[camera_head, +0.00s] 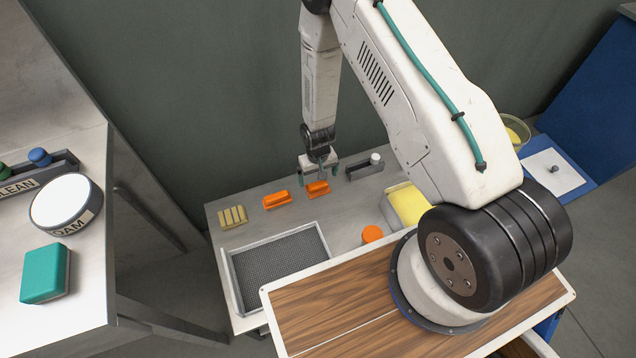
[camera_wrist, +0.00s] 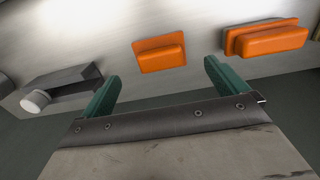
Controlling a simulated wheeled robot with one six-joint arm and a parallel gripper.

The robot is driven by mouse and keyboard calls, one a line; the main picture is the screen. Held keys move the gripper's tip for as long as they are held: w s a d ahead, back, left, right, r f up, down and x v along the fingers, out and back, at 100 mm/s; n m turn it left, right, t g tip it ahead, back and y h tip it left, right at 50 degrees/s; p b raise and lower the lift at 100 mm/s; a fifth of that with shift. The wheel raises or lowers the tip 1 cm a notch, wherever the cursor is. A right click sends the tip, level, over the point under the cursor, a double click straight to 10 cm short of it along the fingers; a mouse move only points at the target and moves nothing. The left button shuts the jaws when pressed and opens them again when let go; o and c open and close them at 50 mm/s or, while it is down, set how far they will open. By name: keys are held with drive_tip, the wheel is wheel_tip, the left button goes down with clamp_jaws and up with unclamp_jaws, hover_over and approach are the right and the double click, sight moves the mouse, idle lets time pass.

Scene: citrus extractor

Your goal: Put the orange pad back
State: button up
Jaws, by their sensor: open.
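Two orange pad-like blocks lie on the light bench. One orange block (camera_head: 317,188) is under my gripper (camera_head: 320,170). In the wrist view this block (camera_wrist: 160,54) has a thin base plate with a raised bar. It appears just beyond and between the green fingertips (camera_wrist: 160,76). The other orange block (camera_head: 275,200) lies to its left; in the wrist view it is at the upper right (camera_wrist: 265,40) and looks thicker. My gripper is open, points down and holds nothing. The frames do not show which block is the task's orange pad.
A dark holder with a white knob (camera_head: 365,167) stands right of the gripper. A yellow striped block (camera_head: 233,216), a mesh tray (camera_head: 228,268), an orange round cap (camera_head: 372,234) and a yellow block (camera_head: 408,203) are nearby. A dark wall (camera_head: 200,100) stands behind the bench.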

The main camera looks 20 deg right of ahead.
wheel_tip(320, 180, up, 6)
wheel_tip(320, 180, up, 16)
hover_over(318, 185)
drive_tip(key=w, duration=0.2)
drive_tip(key=s+d+r, duration=0.1)
drive_tip(key=s+r, duration=0.2)
drive_tip(key=r, duration=0.5)
drive_tip(key=s+d+r, duration=0.1)
drive_tip(key=s+r, duration=0.2)
drive_tip(key=r, duration=0.6)
drive_tip(key=s+r, duration=0.8)
drive_tip(key=s, duration=0.4)
drive_tip(key=s+d+r+t, duration=0.1)
drive_tip(key=s+r, duration=0.8)
drive_tip(key=s, duration=0.3)
drive_tip(key=shift+s, duration=0.4)
drive_tip(key=shift+r, duration=0.1)
